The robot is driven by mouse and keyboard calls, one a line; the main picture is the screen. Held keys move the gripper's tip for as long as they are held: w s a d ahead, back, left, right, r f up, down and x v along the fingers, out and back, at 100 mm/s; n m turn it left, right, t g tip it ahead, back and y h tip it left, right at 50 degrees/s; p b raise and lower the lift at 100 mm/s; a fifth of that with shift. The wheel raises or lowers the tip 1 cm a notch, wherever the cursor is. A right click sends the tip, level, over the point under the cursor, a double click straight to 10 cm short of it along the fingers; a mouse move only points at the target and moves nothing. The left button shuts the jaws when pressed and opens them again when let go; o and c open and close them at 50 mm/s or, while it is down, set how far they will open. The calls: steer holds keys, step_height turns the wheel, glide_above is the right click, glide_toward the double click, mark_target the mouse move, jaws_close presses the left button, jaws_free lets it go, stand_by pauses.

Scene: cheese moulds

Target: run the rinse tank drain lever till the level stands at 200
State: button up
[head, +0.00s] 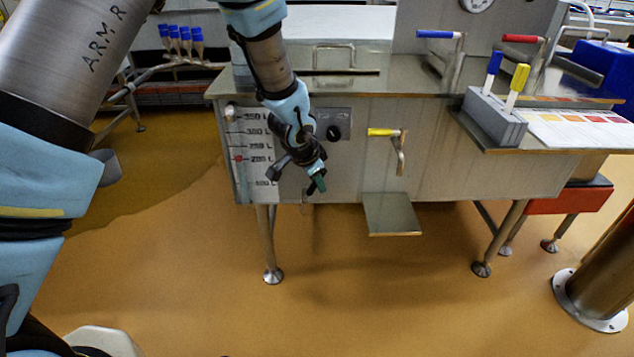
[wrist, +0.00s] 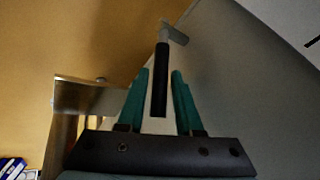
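The rinse tank (head: 460,165) is a grey metal box on legs in the head view. Its level scale (head: 256,146) is at the left end of its front, with a red mark (head: 239,158) beside 200 and a pale round part near 350. I cannot make out the liquid level. My gripper (head: 317,184) is low in front of the tank, right of the scale. In the wrist view, a lever with a black grip (wrist: 161,80) lies between my open green fingers (wrist: 160,98), with gaps on both sides. The gripper hides this lever in the head view.
A yellow-handled tap (head: 383,132) and a small metal shelf (head: 392,214) are to the right on the tank front. A black knob (head: 333,132) is close above the gripper. A grey holder (head: 494,122) with blue and yellow handles stands at right. The floor in front is clear.

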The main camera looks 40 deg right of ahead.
steer(key=shift+d+f, duration=0.1)
steer(key=shift+f, duration=0.1)
jaws_close()
stand_by(1.4)
